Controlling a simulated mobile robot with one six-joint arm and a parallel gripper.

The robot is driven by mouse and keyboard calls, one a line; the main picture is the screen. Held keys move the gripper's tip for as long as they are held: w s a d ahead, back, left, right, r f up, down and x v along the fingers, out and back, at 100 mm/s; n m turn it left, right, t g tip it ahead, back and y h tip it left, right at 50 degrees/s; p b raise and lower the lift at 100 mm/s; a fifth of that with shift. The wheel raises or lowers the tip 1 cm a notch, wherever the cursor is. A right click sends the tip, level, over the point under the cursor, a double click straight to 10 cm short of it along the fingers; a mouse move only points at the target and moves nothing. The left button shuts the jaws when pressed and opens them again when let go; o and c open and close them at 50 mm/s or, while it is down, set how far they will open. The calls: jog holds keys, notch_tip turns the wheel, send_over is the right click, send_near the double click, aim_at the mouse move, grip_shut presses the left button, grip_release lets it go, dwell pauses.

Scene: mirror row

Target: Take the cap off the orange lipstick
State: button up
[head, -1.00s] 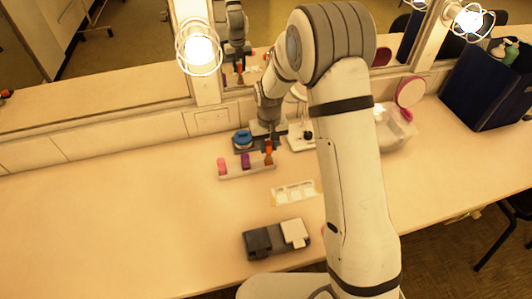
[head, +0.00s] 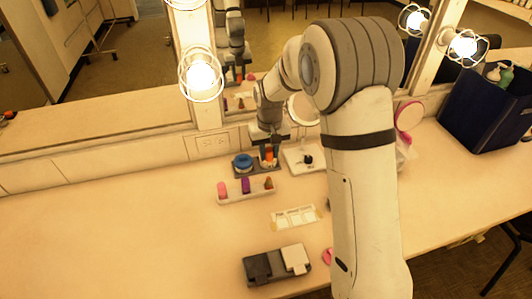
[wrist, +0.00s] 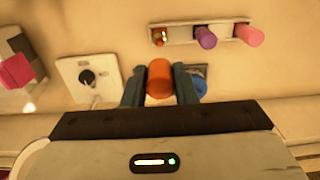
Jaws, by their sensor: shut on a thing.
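My gripper (wrist: 160,88) is shut on the orange cap (wrist: 160,76), with a finger on each side of it. In the head view the orange cap (head: 268,154) shows below my gripper, at the right part of a dark tray; I cannot tell whether it touches the tray. The orange lipstick (head: 268,183) stands in the right end of a pale rack (head: 247,197), short and brownish-orange at the top, with no cap on it. In the wrist view it (wrist: 159,37) is at the rack's left end, apart from the cap.
A purple lipstick (head: 245,185) and a pink one (head: 222,188) stand in the same rack. The dark tray (head: 241,174) holds a blue round item (head: 242,160). A white-based mirror (head: 302,108) stands to the right. A wall mirror is behind. The counter's left is clear.

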jog(key=shift+r+p, duration=0.7)
jog(key=shift+r, duration=0.65)
jog(key=shift+f, duration=0.1)
